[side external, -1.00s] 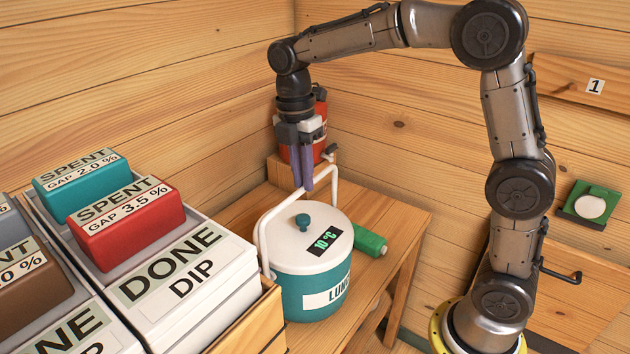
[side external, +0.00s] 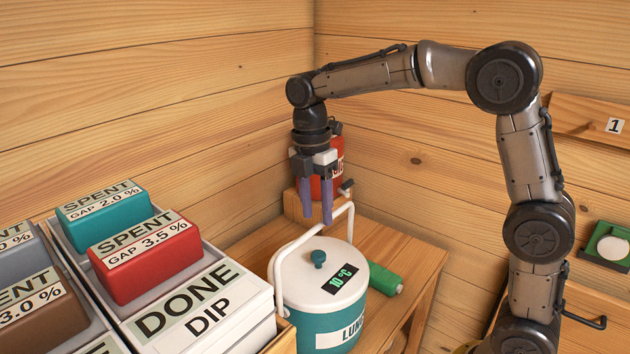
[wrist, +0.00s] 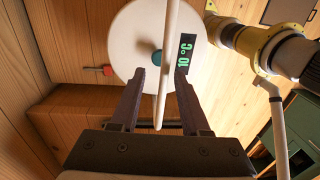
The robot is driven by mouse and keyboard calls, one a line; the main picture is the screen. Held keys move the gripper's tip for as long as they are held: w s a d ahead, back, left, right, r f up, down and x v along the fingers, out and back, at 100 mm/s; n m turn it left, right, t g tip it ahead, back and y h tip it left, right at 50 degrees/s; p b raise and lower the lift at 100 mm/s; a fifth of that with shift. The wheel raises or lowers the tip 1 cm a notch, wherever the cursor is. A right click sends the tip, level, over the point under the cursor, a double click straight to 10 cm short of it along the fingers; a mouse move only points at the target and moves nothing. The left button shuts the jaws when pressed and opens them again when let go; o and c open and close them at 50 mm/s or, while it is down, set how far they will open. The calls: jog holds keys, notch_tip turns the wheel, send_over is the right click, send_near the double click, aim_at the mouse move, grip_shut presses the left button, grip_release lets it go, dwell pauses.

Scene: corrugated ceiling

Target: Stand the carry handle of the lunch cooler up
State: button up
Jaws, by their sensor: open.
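The lunch cooler (side external: 292,320) has a teal body, a white lid (side external: 303,285) with a teal knob and a dark "10 °C" display. Its white carry handle (side external: 291,246) stands up over the lid, its crossbar well above the knob. The handle also shows in the wrist view (wrist: 170,40), crossing the lid lengthwise slightly right of the knob. My gripper (side external: 317,221) is open, pointing down at the middle of the crossbar. In the wrist view the fingertips (wrist: 160,72) are on either side of the bar, with gaps visible. Exact fingertip height against the bar is hard to tell.
A green cylinder (side external: 385,279) lies right of the cooler on the wooden bench (side external: 415,262). A red container (side external: 328,184) stands behind my gripper near the wall corner. Labelled trays with coloured blocks, including a red one (side external: 145,256), fill the left front.

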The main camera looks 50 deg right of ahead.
notch_tip(320, 180, up, 13)
jog(key=w, duration=0.1)
dwell(0.3)
dwell(0.4)
jog(key=s+d+r+m+t, duration=0.1)
jog(key=s+r+m+t, duration=0.2)
jog(key=s, duration=1.2)
jog(key=s+f+m+t, duration=0.1)
jog(key=s+f+m, duration=0.3)
jog(key=f+m, duration=0.3)
jog(key=s+f+m+t, duration=0.2)
jog(key=s+f+m, duration=0.2)
jog(key=f+m, duration=0.4)
jog(key=shift+s+d+f+t, duration=0.15)
jog(key=shift+s+f+t, duration=0.1)
jog(key=shift+f+t, duration=0.1)
